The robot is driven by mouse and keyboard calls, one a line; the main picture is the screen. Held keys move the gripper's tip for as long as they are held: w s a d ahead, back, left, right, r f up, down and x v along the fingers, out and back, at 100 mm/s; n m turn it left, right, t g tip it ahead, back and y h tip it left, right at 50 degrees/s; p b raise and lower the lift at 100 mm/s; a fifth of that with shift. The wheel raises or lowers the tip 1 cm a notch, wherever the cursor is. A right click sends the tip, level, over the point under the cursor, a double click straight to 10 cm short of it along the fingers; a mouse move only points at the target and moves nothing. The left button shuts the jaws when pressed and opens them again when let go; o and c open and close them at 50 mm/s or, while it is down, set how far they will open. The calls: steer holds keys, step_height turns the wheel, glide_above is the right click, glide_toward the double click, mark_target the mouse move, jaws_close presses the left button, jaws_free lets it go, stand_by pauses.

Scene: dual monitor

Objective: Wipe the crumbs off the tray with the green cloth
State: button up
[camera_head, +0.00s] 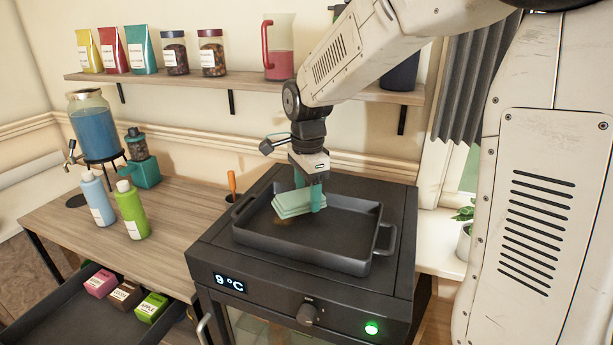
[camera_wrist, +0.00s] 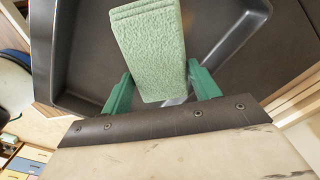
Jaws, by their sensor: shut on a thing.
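The dark tray (camera_head: 345,238), with raised walls and side handles, sits on top of a black appliance. The pale green folded cloth (camera_head: 292,206) is over the left-back part of the tray. My gripper (camera_head: 312,198) points down over the tray, its teal fingers shut on the cloth. In the wrist view the cloth (camera_wrist: 152,52) lies between the two fingers, with the tray floor (camera_wrist: 88,55) behind it. A small brownish patch, perhaps crumbs, shows beside the cloth's lower edge. I cannot tell whether the cloth touches the tray floor.
The black appliance (camera_head: 222,250) has a display and a knob (camera_head: 307,313). Bottles (camera_head: 132,212) and a blue dispenser (camera_head: 95,130) stand on the counter at left. A shelf (camera_head: 245,84) with jars and a pitcher (camera_head: 279,50) runs behind. The tray's right half is clear.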

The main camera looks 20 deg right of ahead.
mark_target(307, 194)
steer(key=shift+r, duration=1.95)
steer(key=shift+a, duration=0.1)
